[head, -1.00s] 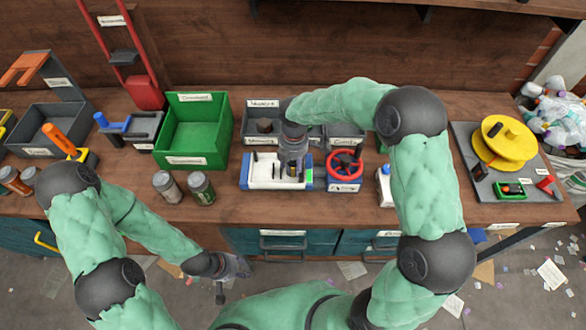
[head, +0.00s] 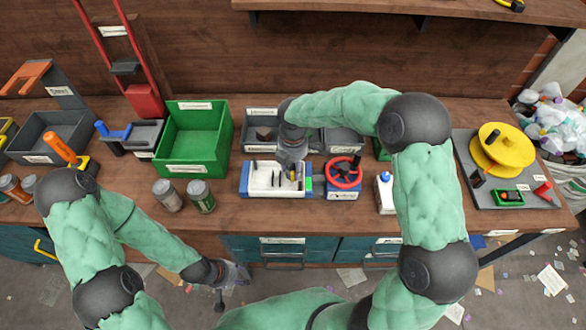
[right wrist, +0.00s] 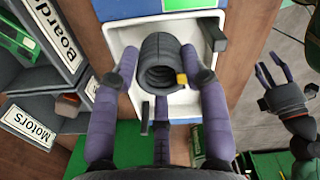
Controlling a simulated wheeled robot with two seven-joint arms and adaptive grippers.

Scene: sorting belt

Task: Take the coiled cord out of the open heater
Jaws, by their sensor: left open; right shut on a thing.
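The open heater (head: 262,190) is a white, shallow housing with blue ends on the bench, left of a red handwheel. My right gripper (head: 291,168) is over it, fingers pointing down. In the right wrist view its purple fingers (right wrist: 158,64) are shut on the coiled cord (right wrist: 160,50), a dark grey coil with a small yellow piece. Behind the coil the white inside of the heater (right wrist: 124,38) shows; I cannot tell how much gap lies between them. In the head view my gripper mostly hides the cord. My left gripper (head: 236,278) is open and empty, low in front of the bench.
A red handwheel (head: 344,171) stands right beside the heater. Grey labelled bins (head: 263,149) are close behind it, and a green bin (head: 192,168) is to the left. Cans (head: 201,198) and a white bottle (head: 385,194) stand near the front edge.

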